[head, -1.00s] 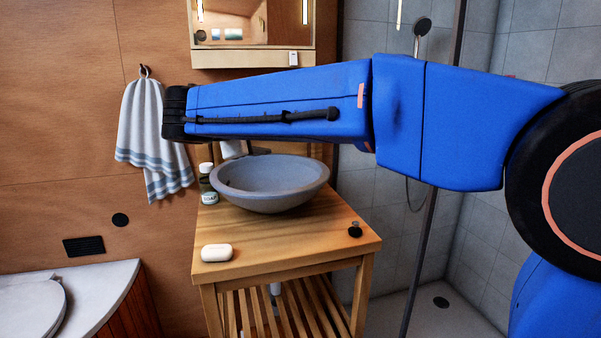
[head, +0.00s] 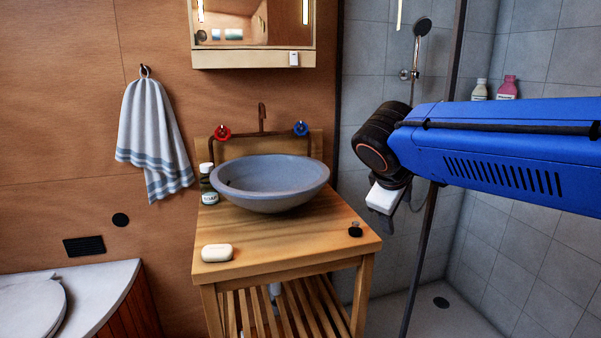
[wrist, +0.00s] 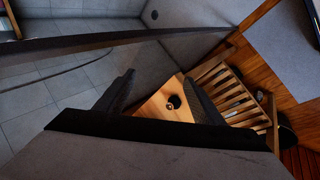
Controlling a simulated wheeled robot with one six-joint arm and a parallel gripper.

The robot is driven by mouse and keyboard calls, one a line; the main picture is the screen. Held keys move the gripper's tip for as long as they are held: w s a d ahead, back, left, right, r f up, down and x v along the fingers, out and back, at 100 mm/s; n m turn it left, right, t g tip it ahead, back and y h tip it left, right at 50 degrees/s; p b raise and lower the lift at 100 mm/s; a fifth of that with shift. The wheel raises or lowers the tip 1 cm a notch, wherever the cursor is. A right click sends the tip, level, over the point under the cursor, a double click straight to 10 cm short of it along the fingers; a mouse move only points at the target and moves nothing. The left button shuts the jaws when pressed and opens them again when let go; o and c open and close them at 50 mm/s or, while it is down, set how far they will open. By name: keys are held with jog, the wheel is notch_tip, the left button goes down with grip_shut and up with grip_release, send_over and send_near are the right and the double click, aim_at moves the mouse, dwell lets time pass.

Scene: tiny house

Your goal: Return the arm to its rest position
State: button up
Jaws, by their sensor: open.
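My blue arm (head: 500,155) reaches in from the right edge in the head view, level and in front of the shower wall. Its dark wrist end (head: 385,140) is to the right of the vanity, with a white part (head: 383,197) hanging below it. In the wrist view my gripper (wrist: 157,80) has its two dark fingers apart, with nothing between them. Beyond the fingers lies the vanity corner with a small black round item (wrist: 173,102), apart from them. The fingers are hardly visible in the head view.
The wooden vanity (head: 290,252) carries a grey basin (head: 268,182), a soap bottle (head: 209,190) and a white soap bar (head: 217,253). A dark upright frame edge (head: 424,240) of the shower stands near the wrist. Bottles (head: 508,87) stand behind my arm.

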jog(key=s+d+f+m+g+y, duration=0.1)
jog(key=s+d+f+m+y, duration=0.1)
jog(key=s+f, duration=0.6)
jog(key=s+d+f+m+y, duration=0.2)
jog(key=s+d+f+m, duration=0.3)
jog(key=s, duration=0.9)
jog(key=shift+d+f+m+g, duration=0.25)
jog(key=shift+f+m+g, duration=0.15)
jog(key=shift+f+m, duration=1.2)
jog(key=shift+f+n, duration=0.25)
jog(key=shift+n, duration=0.05)
